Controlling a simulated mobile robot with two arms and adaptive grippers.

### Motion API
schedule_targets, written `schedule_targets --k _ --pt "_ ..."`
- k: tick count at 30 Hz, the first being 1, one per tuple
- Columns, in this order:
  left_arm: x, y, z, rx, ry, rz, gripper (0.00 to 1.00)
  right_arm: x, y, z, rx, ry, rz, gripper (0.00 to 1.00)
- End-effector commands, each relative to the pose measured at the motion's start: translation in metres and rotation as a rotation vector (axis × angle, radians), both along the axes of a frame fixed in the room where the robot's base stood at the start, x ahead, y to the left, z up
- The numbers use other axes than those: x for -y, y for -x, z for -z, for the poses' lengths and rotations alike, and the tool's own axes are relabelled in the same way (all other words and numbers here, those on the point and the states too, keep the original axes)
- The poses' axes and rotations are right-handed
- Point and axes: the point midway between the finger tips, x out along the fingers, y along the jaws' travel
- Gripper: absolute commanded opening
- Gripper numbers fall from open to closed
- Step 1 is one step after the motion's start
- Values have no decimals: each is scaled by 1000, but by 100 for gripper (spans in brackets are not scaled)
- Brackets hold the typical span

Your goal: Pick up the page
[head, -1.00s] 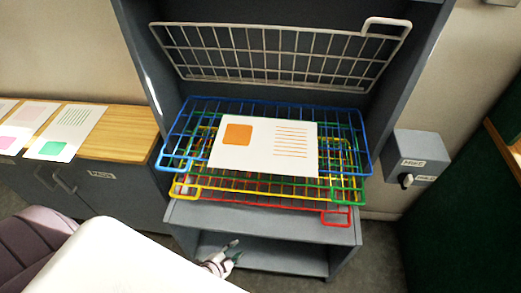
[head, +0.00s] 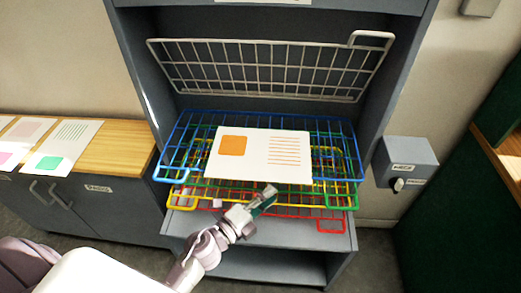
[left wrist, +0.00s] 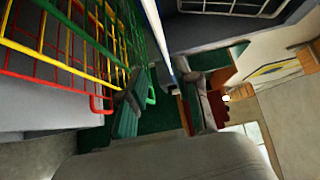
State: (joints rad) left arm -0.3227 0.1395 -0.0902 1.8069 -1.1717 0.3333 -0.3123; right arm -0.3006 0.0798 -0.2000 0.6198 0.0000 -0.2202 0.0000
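The page (head: 258,170) is white with an orange square and orange lines. It lies flat on the blue wire rack (head: 172,172), the top one of the stack. My left gripper (head: 267,197) is just in front of and slightly below the page's front edge, apart from it as far as I can tell. In the left wrist view its two fingers (left wrist: 163,108) stand apart with nothing held between them. A thin pale and blue edge, seen nearly edge-on, runs toward the gap; I cannot tell whether it is the page or rack. My right gripper is not in view.
Green, yellow (head: 181,201) and red (head: 331,226) racks lie below the blue one. A white wire rack (head: 270,70) is tilted up behind. Other pages (head: 62,145) lie on the wooden counter (head: 115,150) at left. A grey box (head: 407,160) is at right.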

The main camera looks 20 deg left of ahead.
Motion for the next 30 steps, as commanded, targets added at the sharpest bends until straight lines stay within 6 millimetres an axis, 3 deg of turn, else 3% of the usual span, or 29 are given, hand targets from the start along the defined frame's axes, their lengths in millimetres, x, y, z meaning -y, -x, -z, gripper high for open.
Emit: schedule_targets --k 11,15,23,30 --pt "20 -36 -12 0 3 -1 32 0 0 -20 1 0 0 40" --pt "26 -50 -8 -1 0 -1 32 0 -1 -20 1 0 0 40" --pt "27 -53 -7 -1 0 -1 32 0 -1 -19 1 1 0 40" --pt "27 -53 -7 -1 0 -1 0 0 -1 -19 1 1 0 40"
